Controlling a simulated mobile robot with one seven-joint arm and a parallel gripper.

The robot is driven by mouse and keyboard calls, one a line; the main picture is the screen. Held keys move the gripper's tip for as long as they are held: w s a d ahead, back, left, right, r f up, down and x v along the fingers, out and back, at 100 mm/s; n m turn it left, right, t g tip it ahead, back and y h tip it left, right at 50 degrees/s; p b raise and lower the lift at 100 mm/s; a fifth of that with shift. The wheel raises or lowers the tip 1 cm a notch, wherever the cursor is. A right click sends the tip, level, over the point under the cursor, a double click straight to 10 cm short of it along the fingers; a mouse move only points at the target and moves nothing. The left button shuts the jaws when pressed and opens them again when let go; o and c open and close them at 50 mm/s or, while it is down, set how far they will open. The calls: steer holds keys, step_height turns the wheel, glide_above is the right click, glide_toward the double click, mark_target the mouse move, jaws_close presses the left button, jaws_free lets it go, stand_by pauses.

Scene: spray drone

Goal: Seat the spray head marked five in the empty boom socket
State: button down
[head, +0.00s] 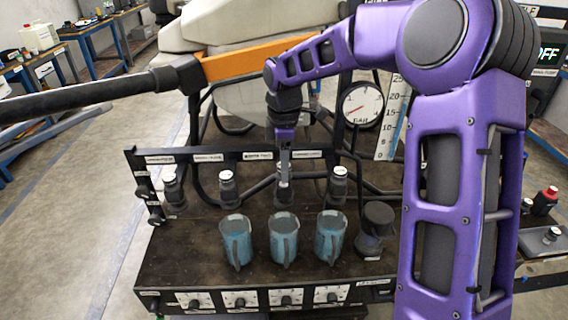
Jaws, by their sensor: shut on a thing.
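My gripper (285,158) points down at the middle of the boom rail (160,158) and is shut on a small dark spray head (284,193). The held head hangs in line with the row, between its neighbours. Its number cannot be read. Dark spray heads with pale tops stand along the rail at the far left (173,188), centre left (227,188) and right (339,188). The socket under the held head is hidden by the gripper and head, so I cannot tell whether the head touches it.
Three blue measuring cups (236,248) and a dark lidded jar (374,232) stand in front of the heads on the dark bench (190,262). A gauge (362,106) and a ruler scale (393,118) stand behind. My arm covers the bench's right side.

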steer(key=shift+f+b, duration=0.55)
steer(key=shift+f, duration=0.65)
steer(key=shift+c, duration=1.4)
jaws_free()
step_height(320, 180, up, 18)
steer(key=p, duration=0.2)
steer(key=shift+f+p, duration=0.25)
steer(key=shift+p, duration=0.15)
